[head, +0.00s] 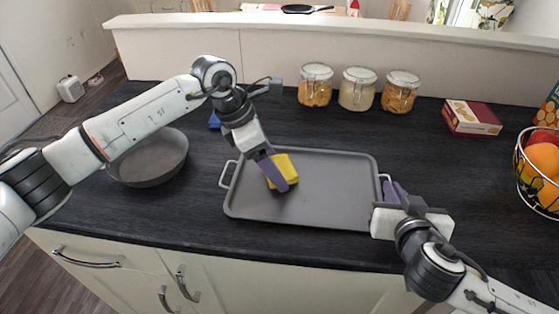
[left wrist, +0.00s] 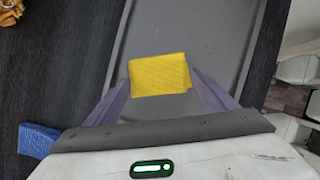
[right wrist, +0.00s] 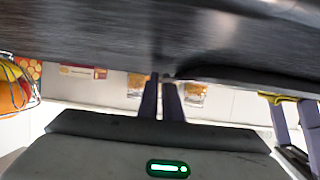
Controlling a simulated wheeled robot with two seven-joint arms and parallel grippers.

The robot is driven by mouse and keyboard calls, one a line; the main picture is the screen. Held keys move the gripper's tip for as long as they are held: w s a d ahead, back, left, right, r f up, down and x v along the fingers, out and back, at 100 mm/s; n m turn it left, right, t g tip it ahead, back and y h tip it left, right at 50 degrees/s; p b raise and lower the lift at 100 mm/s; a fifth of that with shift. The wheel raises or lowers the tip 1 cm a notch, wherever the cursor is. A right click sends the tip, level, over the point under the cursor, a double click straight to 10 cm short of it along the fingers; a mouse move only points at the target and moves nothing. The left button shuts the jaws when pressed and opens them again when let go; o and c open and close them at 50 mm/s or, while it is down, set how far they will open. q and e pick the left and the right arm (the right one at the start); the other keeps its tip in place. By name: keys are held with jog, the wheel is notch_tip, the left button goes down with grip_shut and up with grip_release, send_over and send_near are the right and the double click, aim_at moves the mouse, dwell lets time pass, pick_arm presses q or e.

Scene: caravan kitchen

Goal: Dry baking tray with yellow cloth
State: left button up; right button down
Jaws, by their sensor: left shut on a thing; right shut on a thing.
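The grey baking tray (head: 325,190) lies flat on the dark worktop, with a wire handle at each end. The yellow cloth (head: 284,169) is on the left part of the tray. My left gripper (head: 279,176) is shut on the cloth, which shows between its purple fingers in the left wrist view (left wrist: 160,75). My right gripper (head: 389,190) is at the tray's right end, with its fingers shut on the right handle (head: 385,180). In the right wrist view its fingers (right wrist: 163,95) are close together at the tray's edge; the handle is mostly hidden.
A grey bowl (head: 150,158) stands left of the tray, behind my left arm. A blue object (head: 214,121) is partly hidden by that arm. Several jars (head: 357,90) and a red box (head: 470,118) stand at the back. A wire fruit basket (head: 540,170) is at the right.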

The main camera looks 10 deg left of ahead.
aim_at(297, 170)
pick_arm(q)
jog(key=shift+s+a+f, duration=0.1)
jog(key=shift+s, duration=2.4)
jog(key=shift+s+d+f, duration=0.1)
jog(key=shift+s+d, duration=0.35)
jog(key=shift+d, duration=0.65)
jog(key=shift+s+d+r, duration=0.1)
jog(key=shift+s+d, duration=0.35)
jog(key=shift+d, duration=0.65)
jog(key=shift+s+d+f, duration=0.1)
jog(key=shift+s+d, duration=0.35)
jog(key=shift+d, duration=0.65)
